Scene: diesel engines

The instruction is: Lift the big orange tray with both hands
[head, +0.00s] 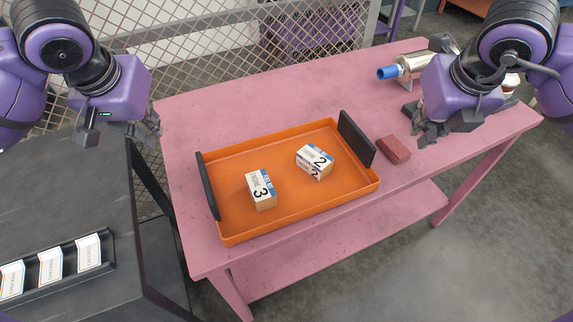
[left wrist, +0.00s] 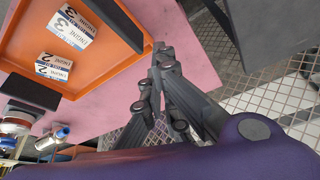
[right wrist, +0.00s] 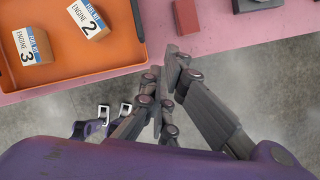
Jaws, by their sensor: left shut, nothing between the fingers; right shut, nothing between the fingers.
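The big orange tray (head: 300,203) lies flat on the pink table, with a dark upright handle at its left end (head: 208,186) and another at its right end (head: 356,139). Two small boxes, marked 3 (head: 261,190) and 2 (head: 315,162), sit in it. My left gripper (head: 152,128) is shut and empty, in the air to the upper left of the tray; in the left wrist view its fingers (left wrist: 158,58) appear beside the tray's handle (left wrist: 107,20). My right gripper (head: 428,137) is shut and empty, right of the tray and apart from it; its fingers show in the right wrist view (right wrist: 172,55).
A dark red block (head: 393,149) lies on the table between the tray and my right gripper. A metal part with a blue end (head: 402,68) is at the back right. A dark bench (head: 75,215) with white cards stands at left. A mesh fence (head: 225,40) is behind.

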